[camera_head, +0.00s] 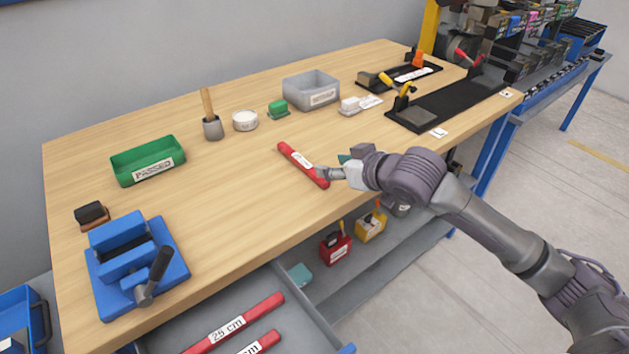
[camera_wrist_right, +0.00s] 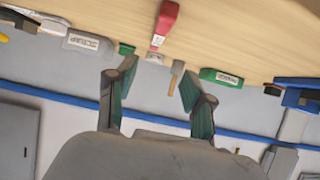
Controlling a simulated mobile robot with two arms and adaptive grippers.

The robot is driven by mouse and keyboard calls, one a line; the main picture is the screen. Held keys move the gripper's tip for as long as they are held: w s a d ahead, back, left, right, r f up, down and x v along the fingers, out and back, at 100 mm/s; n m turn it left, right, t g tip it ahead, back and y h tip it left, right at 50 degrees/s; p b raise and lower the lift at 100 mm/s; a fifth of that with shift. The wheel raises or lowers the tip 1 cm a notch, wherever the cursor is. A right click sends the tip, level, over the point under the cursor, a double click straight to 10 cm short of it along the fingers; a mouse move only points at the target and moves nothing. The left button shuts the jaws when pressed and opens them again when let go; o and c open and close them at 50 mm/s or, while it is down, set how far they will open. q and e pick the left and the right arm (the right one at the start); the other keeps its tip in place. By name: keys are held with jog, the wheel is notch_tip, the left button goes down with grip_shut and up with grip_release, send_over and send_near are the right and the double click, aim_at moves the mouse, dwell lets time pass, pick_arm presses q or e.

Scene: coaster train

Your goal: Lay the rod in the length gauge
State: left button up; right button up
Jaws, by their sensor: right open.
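A red rod (camera_head: 296,157) with a white label lies on the wooden bench, angled toward the front edge. My right gripper (camera_head: 333,173) is at the rod's near end, coming in from the right, and is open. In the right wrist view the open fingers (camera_wrist_right: 150,72) are apart, with the red rod (camera_wrist_right: 165,22) above and between their tips and nothing gripped. Two black fixtures stand at the bench's right end: a long front one (camera_head: 450,103) with yellow and red levers, and a shorter back one (camera_head: 387,80). I cannot tell which is the length gauge. My left gripper is out of view.
A blue vise (camera_head: 110,285) and a green PASSED tray (camera_head: 125,169) stand left. A mallet (camera_head: 212,128), a white round tub (camera_head: 245,121) and a grey bin (camera_head: 300,91) line the back. Below is an open drawer with red rods (camera_head: 245,318).

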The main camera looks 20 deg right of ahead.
aim_at(303, 161)
jog(key=x, duration=0.4)
jog(key=shift+w+d+f, duration=0.15)
jog(key=shift+w+d, duration=0.1)
jog(key=shift+w, duration=0.05)
jog(key=x, duration=0.3)
jog(key=shift+w+a+f, duration=0.2)
jog(key=shift+w+a, duration=0.05)
jog(key=shift+w+a+f, duration=0.1)
jog(key=shift+w+f, duration=0.15)
jog(key=shift+w, duration=0.15)
jog(key=x, duration=0.4)
jog(key=shift+w+a+f+p, duration=0.1)
jog(key=shift+w+f+p, duration=0.15)
jog(key=shift+p, duration=0.1)
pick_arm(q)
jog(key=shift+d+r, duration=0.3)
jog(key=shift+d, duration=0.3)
pick_arm(e)
jog(key=shift+s, duration=0.1)
grip_shut()
